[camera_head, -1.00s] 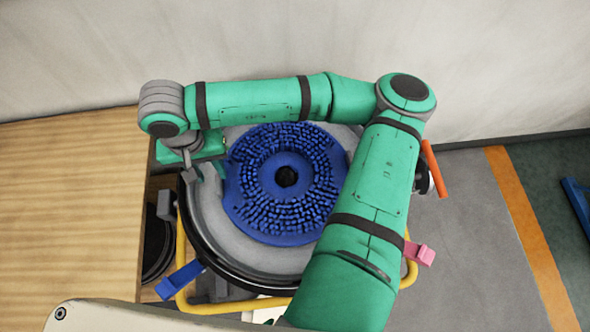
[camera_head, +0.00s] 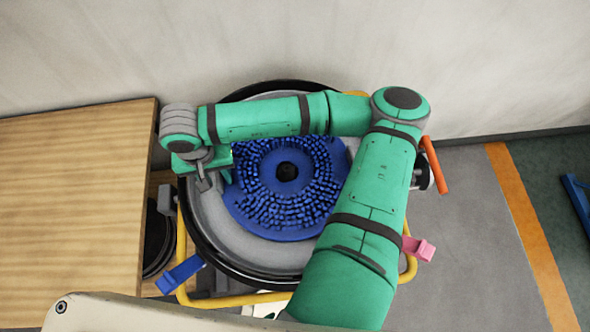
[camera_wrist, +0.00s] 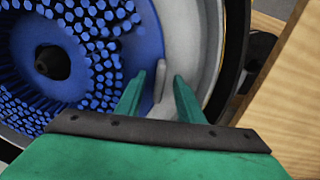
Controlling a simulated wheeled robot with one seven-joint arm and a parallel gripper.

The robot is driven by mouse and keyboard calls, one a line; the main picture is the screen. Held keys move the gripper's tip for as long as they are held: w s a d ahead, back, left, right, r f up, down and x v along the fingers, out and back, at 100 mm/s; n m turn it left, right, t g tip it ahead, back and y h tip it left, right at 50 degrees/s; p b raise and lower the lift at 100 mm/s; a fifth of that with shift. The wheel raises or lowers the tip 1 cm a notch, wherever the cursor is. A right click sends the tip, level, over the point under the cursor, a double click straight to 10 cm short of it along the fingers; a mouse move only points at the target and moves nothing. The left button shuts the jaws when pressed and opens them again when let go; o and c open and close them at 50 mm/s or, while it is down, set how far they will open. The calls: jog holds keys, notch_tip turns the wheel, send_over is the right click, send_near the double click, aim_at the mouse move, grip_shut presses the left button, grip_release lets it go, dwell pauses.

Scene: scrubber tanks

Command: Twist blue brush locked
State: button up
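The blue brush (camera_head: 287,228) is a round disc with blue bristle tufts and a dark centre hole. It lies face up in the round grey scrubber deck in the head view. In the wrist view the brush (camera_wrist: 150,45) fills the upper left, and a small grey tab (camera_wrist: 160,82) stands at its rim. My gripper (camera_head: 206,184) is at the left rim of the brush. In the wrist view my gripper's (camera_wrist: 159,76) two green fingers are apart, with the tab between or just beyond their tips. I see gaps on both sides of the tab; contact is not visible.
A wooden table (camera_head: 70,200) stands close on the left. A yellow tube frame (camera_head: 235,299) with a blue lever (camera_head: 181,275) and a pink lever (camera_head: 419,248) surrounds the deck. An orange handle (camera_head: 433,165) is at the right. The wall is close behind; floor is free at right.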

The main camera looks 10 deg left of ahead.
grip_shut()
jog(key=shift+w, duration=0.1)
jog(key=shift+w, duration=0.15)
jog(key=shift+w+a+m, duration=0.15)
jog(key=shift+w+m, duration=0.3)
jog(key=shift+w, duration=0.15)
jog(key=shift+w+a+m, duration=0.15)
jog(key=shift+w+m, duration=0.3)
jog(key=shift+w, duration=0.1)
jog(key=shift+w, duration=0.25)
jog(key=shift+w+a+m, duration=0.1)
jog(key=shift+w+m, duration=0.8)
jog(key=shift+w, duration=0.25)
jog(key=shift+w, duration=0.15)
